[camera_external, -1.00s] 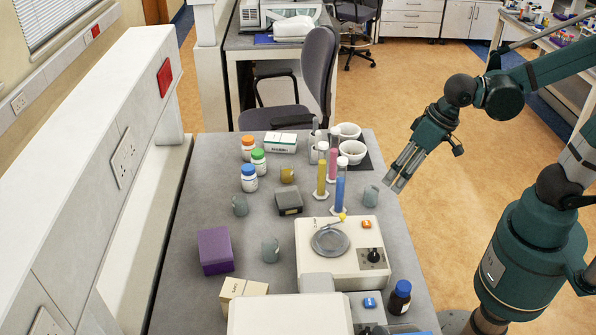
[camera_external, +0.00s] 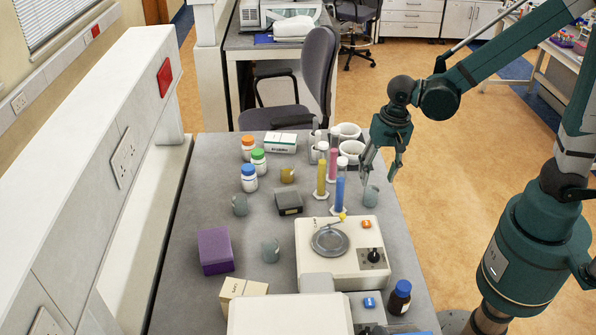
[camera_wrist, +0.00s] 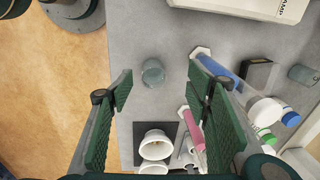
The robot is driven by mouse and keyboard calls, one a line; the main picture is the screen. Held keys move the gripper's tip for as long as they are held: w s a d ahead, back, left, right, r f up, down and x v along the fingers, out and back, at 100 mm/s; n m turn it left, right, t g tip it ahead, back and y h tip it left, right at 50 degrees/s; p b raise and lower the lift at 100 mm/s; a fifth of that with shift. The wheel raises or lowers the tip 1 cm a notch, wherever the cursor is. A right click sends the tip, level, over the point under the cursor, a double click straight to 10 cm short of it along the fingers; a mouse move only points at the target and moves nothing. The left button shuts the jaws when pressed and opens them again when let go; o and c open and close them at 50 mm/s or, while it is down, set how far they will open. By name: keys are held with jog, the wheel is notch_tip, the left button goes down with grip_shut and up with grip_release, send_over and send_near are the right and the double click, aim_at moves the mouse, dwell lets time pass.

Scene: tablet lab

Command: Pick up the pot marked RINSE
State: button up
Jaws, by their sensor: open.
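Three small grey-green pots stand on the grey bench: one at the right edge (camera_external: 370,196), one at the left (camera_external: 239,205) and one nearer the front (camera_external: 270,249). A mustard pot (camera_external: 287,175) stands behind them. I cannot read RINSE on any pot. My gripper (camera_external: 380,170) is open and empty, pointing down above the right-edge pot, apart from it. In the wrist view the right-edge pot (camera_wrist: 153,72) shows beyond and between my open fingertips (camera_wrist: 160,80), and another grey-green pot (camera_wrist: 302,74) is at the right.
Tall cylinders with yellow (camera_external: 321,178), pink (camera_external: 333,165) and blue (camera_external: 340,190) contents stand just left of my gripper. White mortars (camera_external: 351,150) are behind. A beige machine with a round pan (camera_external: 330,240) is in front. A purple box (camera_external: 215,250) is at left.

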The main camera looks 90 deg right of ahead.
aim_at(371, 196)
jog(key=d+f+m+g+p, duration=0.1)
jog(key=d+f+m, duration=0.2)
jog(key=f, duration=0.1)
jog(key=shift+d, duration=0.4)
jog(key=shift+f, duration=0.1)
jog(key=shift+f, duration=1.15)
jog(key=shift+f, duration=0.1)
jog(key=shift+f, duration=2.5)
jog(key=c, duration=1)
